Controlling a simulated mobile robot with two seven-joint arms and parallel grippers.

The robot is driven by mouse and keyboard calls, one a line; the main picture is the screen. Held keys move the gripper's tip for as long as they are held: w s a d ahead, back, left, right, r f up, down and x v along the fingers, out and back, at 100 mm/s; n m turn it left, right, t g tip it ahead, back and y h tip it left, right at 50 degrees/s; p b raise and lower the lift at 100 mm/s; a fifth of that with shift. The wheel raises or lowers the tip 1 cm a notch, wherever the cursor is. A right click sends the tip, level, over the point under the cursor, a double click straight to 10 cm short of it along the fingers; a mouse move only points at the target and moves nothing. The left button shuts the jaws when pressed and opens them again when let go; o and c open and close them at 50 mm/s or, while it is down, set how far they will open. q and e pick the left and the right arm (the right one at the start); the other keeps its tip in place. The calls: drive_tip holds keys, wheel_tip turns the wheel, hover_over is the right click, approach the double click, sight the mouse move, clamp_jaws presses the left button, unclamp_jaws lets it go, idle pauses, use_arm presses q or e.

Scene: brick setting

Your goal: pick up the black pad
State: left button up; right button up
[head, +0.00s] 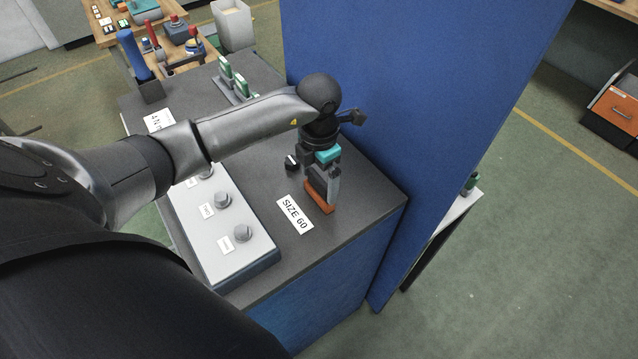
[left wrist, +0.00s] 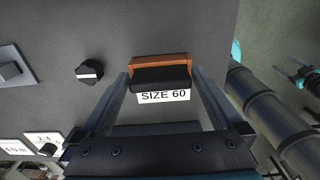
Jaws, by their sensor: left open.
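In the left wrist view, a black pad (left wrist: 160,80) with an orange part (left wrist: 160,62) along its far side lies at the SIZE 60 label (left wrist: 163,96). In the head view, the orange part (head: 319,206) shows below the gripper; the gripper hides most of the pad. My left gripper (head: 326,190) points down over the pad from above. In the left wrist view, the open fingers of my left gripper (left wrist: 161,84) stand on either side of the pad, with small gaps visible. My right gripper is not in view.
A light panel with round knobs (head: 241,233) lies left of the pad. A black knob (head: 291,162) is close to the gripper. A tall blue partition (head: 420,100) stands close on the right. The worktop's front corner (head: 375,200) is clear.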

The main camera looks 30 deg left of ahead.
use_arm(q)
drive_tip(key=c, duration=1.3)
drive_tip(key=shift+r, duration=0.15)
